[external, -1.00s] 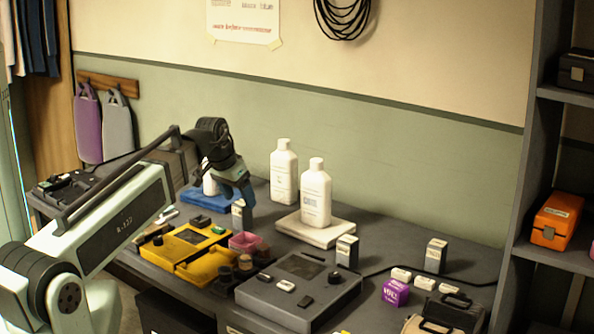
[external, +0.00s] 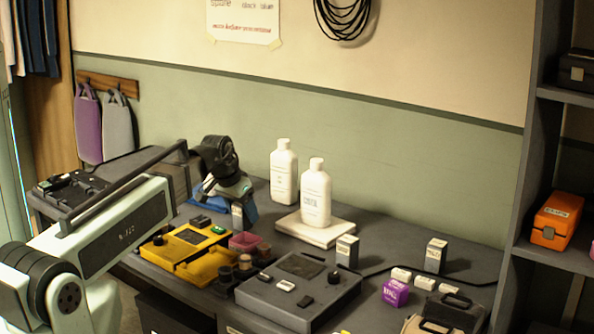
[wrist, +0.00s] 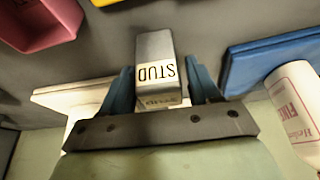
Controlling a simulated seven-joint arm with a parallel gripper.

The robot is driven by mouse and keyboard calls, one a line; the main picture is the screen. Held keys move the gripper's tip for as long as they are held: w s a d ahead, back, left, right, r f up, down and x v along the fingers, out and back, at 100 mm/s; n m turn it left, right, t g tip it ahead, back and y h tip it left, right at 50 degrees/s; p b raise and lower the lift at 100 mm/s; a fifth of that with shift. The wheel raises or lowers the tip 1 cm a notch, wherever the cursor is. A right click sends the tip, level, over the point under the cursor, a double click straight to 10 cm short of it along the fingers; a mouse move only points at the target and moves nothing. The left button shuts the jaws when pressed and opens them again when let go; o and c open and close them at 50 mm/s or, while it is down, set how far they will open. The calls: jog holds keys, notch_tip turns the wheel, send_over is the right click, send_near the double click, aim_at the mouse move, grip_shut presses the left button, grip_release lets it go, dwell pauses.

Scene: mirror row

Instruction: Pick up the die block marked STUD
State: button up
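The die block marked STUD (wrist: 155,72) is a grey metal block with a pale lettered face; in the wrist view it lies between the two fingers of my gripper (wrist: 160,75). A narrow gap shows on the right side of the block, and the left finger is very close to it. The fingers are open around it. In the external view the block (external: 238,216) stands on the dark bench, partly hidden by my gripper (external: 245,208), which is low over it. Two similar blocks, one at mid bench (external: 347,252) and one farther right (external: 436,256), stand apart.
A yellow case (external: 185,243) and a pink tray (external: 244,241) are in front of the block. White bottles (external: 316,195) stand to the right, one on a pale slab (external: 290,222). A blue slab (wrist: 265,62) shows beside the right finger. A grey device (external: 300,290) lies nearer.

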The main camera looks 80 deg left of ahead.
jog(key=c, duration=0.9)
jog(key=shift+c, duration=0.2)
jog(key=shift+r, duration=0.15)
